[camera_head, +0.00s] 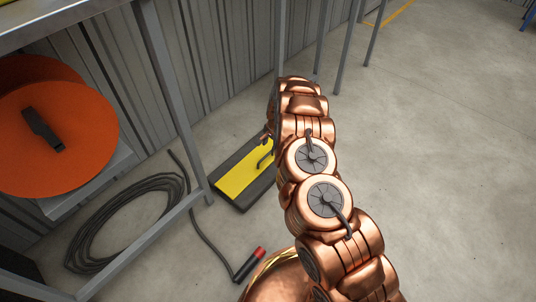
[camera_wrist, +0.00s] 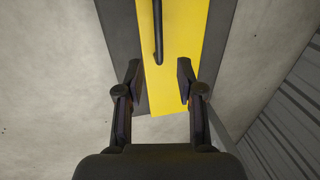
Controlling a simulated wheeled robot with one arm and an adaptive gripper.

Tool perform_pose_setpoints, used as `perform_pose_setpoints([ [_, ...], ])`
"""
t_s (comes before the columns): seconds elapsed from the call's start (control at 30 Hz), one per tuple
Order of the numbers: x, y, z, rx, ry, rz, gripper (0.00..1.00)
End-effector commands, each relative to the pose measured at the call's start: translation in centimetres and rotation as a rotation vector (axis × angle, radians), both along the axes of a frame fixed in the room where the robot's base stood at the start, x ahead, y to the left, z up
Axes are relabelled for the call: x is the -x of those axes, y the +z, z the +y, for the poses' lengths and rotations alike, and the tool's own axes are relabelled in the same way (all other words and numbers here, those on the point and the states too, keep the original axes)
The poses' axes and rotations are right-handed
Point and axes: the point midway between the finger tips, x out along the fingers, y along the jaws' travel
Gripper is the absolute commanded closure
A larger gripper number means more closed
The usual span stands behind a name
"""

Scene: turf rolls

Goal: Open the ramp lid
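The ramp is a dark grey strip with a yellow lid (camera_head: 236,181) on the floor, partly hidden behind my arm in the head view. In the wrist view the yellow lid (camera_wrist: 185,50) runs up the picture between dark ramp edges (camera_wrist: 120,35). A thin black handle (camera_wrist: 158,35) lies along the lid, and its near end shows just beyond the fingers. My gripper (camera_wrist: 159,75) is open and empty above the lid's near end, one finger on either side of the handle's line. The lid looks shut and flat. In the head view my gripper is mostly hidden by my arm.
A metal rack with an orange reel (camera_head: 58,135) stands at the left. A coiled black cable (camera_head: 125,215) lies on the floor, with a red-and-black connector (camera_head: 249,264) at one end. A corrugated wall (camera_head: 215,60) runs behind. The floor at right is clear.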

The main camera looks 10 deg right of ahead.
Motion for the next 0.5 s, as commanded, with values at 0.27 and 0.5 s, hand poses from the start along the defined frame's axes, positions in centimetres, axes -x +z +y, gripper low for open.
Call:
perform_pose_setpoints([
  [0.27,-0.4,-4.4,0.4,0.001,0.001,0.004,0.63],
  [0.5,-0.9,-6.4,0.7,0.001,0.000,0.001,0.63],
])
